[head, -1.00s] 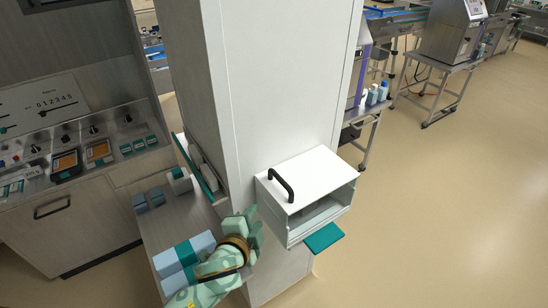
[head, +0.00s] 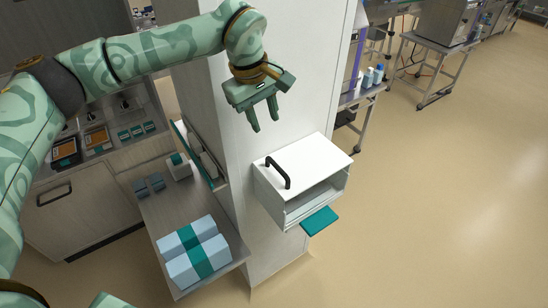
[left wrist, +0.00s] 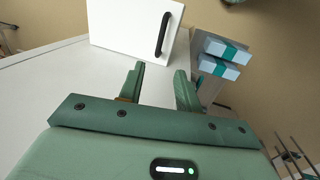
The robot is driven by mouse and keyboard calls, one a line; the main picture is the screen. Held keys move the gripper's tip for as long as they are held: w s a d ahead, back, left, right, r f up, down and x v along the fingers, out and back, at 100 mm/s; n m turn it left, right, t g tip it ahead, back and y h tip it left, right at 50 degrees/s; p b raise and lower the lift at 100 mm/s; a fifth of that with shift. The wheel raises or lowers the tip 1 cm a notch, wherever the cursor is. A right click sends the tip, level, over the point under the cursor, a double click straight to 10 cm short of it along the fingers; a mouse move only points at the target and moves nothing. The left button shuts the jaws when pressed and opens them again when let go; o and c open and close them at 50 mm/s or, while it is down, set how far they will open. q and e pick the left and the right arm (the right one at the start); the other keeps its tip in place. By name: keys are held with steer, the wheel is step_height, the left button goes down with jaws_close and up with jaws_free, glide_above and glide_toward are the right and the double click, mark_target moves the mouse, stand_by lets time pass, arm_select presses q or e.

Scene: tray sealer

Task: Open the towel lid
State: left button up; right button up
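The towel dispenser (head: 270,198) is a white box fixed to the side of a white column. Its white lid (head: 316,157) lies closed on top and carries a black bar handle (head: 279,173). The lid (left wrist: 121,22) and handle (left wrist: 163,34) also show in the left wrist view, ahead of the fingers. A teal piece (head: 319,220) sticks out below the open front. My left gripper (head: 264,116) is open and empty, above the lid and apart from it, with its fingers pointing down. It also shows in the left wrist view (left wrist: 160,82). My right gripper is not seen.
A shelf left of the column holds blue-and-teal towel packs (head: 195,250) and small blocks (head: 150,185). A control cabinet (head: 75,205) stands at the left. A steel table (head: 362,96) with bottles stands behind the column. The floor at the right is clear.

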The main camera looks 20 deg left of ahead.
mark_target(276, 165)
arm_select(q)
steer(key=x, duration=0.5)
steer(key=p+x, duration=0.1)
steer(key=x, duration=1)
steer(key=shift+a, duration=0.25)
jaws_close()
